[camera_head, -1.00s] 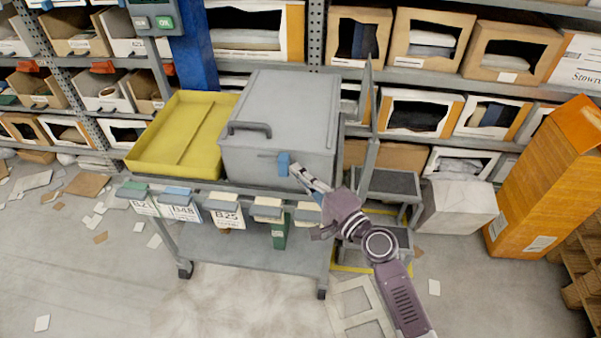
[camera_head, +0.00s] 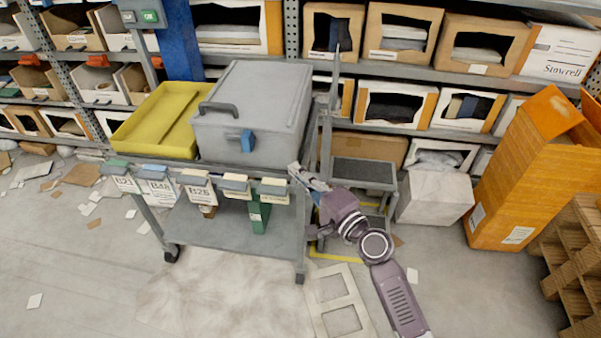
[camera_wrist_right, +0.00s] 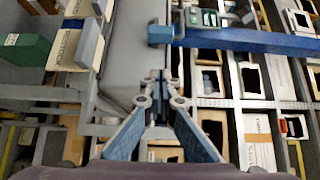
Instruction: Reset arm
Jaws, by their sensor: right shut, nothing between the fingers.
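My right gripper (camera_head: 294,170) is at the right front edge of the cart, in front of the grey box (camera_head: 255,95). It is shut with nothing between its fingers. In the right wrist view its two blue-grey fingers (camera_wrist_right: 160,90) meet at the tips. The grey box has a dark handle at its left and a blue latch (camera_head: 246,140) on its front. The gripper is apart from the latch, to its right and below. The latch also shows in the right wrist view (camera_wrist_right: 160,34). My left gripper is not in view.
A yellow tray (camera_head: 160,115) sits left of the box on the grey cart (camera_head: 235,238). Tagged card holders hang along the cart's front. A step stool (camera_head: 362,172), white block (camera_head: 436,196) and orange carton (camera_head: 515,175) stand at the right. Racks fill the back. Papers litter the left floor.

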